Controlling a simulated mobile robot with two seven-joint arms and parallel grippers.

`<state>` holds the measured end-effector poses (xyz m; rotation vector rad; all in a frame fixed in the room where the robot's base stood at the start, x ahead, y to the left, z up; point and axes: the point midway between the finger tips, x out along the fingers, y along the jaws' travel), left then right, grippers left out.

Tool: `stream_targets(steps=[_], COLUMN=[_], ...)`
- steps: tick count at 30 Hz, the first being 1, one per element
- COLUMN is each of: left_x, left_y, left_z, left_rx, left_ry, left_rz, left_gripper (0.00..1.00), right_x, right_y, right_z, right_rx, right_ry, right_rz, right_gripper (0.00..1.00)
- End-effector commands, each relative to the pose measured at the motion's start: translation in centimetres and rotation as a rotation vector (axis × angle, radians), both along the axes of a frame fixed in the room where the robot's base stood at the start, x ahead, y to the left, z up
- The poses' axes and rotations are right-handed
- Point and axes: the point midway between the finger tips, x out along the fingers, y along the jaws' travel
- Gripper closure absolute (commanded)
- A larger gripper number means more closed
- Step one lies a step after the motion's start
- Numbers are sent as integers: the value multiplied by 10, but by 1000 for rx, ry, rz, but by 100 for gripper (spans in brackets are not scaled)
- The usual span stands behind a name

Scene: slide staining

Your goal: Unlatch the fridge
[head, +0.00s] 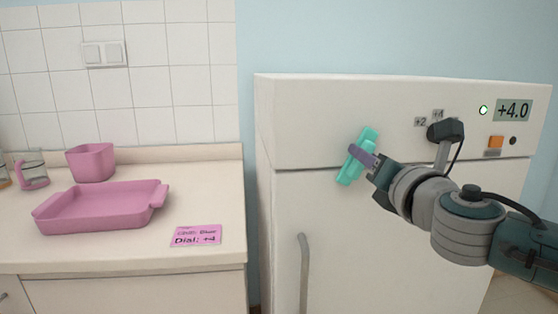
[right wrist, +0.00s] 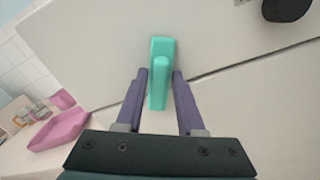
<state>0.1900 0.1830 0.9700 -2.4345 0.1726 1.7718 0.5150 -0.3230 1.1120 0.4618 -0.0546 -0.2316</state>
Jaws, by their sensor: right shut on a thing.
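The white fridge (head: 290,120) stands right of the counter, its door (head: 300,205) below a seam that looks closed. A teal latch (head: 368,134) lies across that seam, tilted in the head view. My right gripper (head: 362,156) is at the latch, its purple fingers shut on it. In the right wrist view the teal latch (right wrist: 160,75) stands between the two fingertips (right wrist: 162,78). Part of the latch is hidden behind the fingers in the head view. My left gripper is in neither view.
A grey vertical door handle (head: 304,270) is below the latch. The fridge's upper panel has a dark knob, an orange switch (head: 495,142) and a display (head: 513,111) reading +4.0. The counter holds a pink tray (head: 100,222), a pink bin (head: 91,162) and a pink note (head: 196,236) reading "Dial: +4".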

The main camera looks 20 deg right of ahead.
Motion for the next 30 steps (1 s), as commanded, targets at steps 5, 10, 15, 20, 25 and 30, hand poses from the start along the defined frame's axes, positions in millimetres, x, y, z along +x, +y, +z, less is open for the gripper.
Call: stream_targets(steps=[5, 10, 15, 20, 25, 30], left_x=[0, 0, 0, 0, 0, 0], left_y=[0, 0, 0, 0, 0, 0], left_z=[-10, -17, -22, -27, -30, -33], left_rx=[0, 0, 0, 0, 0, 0], left_ry=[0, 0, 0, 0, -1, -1], left_rz=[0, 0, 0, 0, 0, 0], left_gripper=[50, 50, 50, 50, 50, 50], right_x=[-1, -1, -1, -1, -1, -1], right_y=[-1, -3, -4, -5, -5, -5], right_z=[-3, -3, -5, -6, -7, -8], right_rx=[165, 322, 481, 628, 775, 900], right_ry=[-42, -80, -117, -153, -189, -218], right_rz=[0, 0, -1, 0, 0, 1], right_gripper=[100, 100, 100, 100, 100, 100])
